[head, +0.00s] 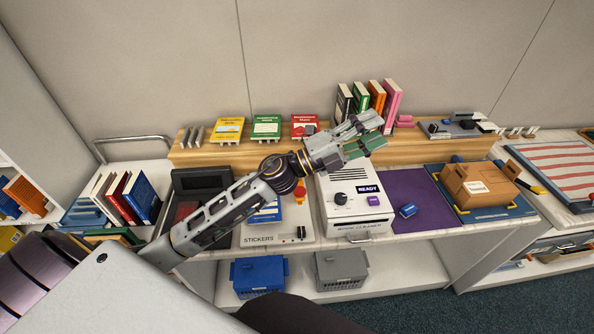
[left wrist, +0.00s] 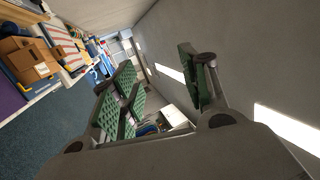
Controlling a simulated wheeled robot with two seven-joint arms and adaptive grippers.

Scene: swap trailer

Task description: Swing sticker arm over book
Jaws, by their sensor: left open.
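The sticker station, a pale board labelled STICKERS (head: 262,239), lies on the counter left of the white READY machine. A blue book (head: 266,213) lies on it, partly covered by my left arm. A red knob (head: 299,190) shows just beyond my left forearm; I cannot tell whether it belongs to the sticker arm, which I cannot make out clearly. My left gripper (head: 374,132) is open and empty, high over the machine and right of the book. Its green-padded fingers stand apart in the left wrist view (left wrist: 163,80). My right gripper is not in view.
The READY machine (head: 347,177) stands right of the station, then a purple mat (head: 405,190) and a cardboard box (head: 477,185). A wooden shelf (head: 225,152) with books runs along the back. Blue (head: 257,277) and grey (head: 341,270) crates sit below.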

